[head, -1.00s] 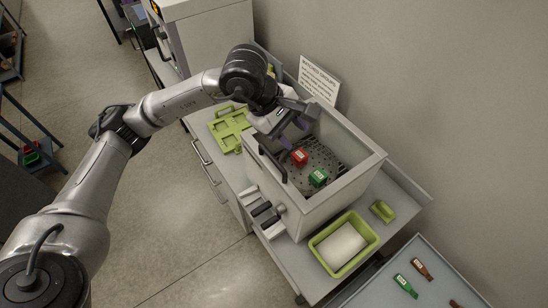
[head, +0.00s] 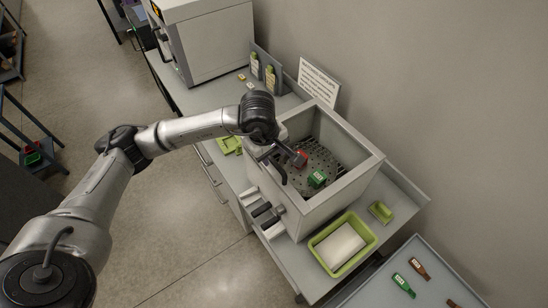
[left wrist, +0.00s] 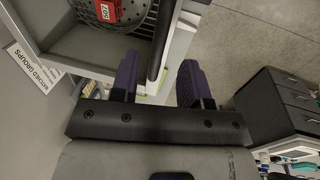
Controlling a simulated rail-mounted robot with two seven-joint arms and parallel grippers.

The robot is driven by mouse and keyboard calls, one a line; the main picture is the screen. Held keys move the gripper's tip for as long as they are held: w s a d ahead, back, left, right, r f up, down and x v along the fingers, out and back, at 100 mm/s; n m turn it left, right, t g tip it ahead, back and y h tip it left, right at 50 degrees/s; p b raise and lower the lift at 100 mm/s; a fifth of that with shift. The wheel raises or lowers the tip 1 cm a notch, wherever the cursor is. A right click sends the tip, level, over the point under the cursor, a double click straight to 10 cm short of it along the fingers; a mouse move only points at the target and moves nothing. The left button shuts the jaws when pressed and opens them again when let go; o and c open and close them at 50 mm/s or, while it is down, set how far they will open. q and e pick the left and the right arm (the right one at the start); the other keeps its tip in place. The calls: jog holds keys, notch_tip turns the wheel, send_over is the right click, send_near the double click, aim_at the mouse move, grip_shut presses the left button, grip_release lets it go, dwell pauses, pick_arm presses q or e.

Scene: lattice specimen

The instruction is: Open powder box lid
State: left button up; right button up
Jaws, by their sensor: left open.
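The powder box (head: 345,185) is a pale grey box on the bench. Its inside shows from above, with a perforated plate holding a red block (head: 299,158) and a green block (head: 317,179). I cannot tell whether a clear lid covers it. A black bar handle (head: 279,171) runs along its left edge. My left gripper (head: 268,150) is at that edge, mostly hidden by its wrist. In the left wrist view, the open purple fingers (left wrist: 158,82) lie either side of the black handle bar (left wrist: 161,42); contact is not visible. My right gripper is out of view.
A green tray (head: 368,258) with a white slab stands in front of the box, near a small green dish (head: 381,212). A sign (head: 318,82) and bottles (head: 262,68) stand behind. A grey side table (head: 420,280) is at lower right.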

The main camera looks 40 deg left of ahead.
aim_at(275, 163)
pick_arm(q)
jog(key=shift+w+d+f+p, duration=0.15)
jog(key=shift+w+f, duration=0.1)
jog(key=shift+f, duration=0.85)
jog(key=shift+w+a+f+p, duration=0.1)
jog(key=shift+w+f+p, duration=0.1)
jog(key=shift+f, duration=0.9)
jog(key=shift+c, duration=0.4)
grip_shut()
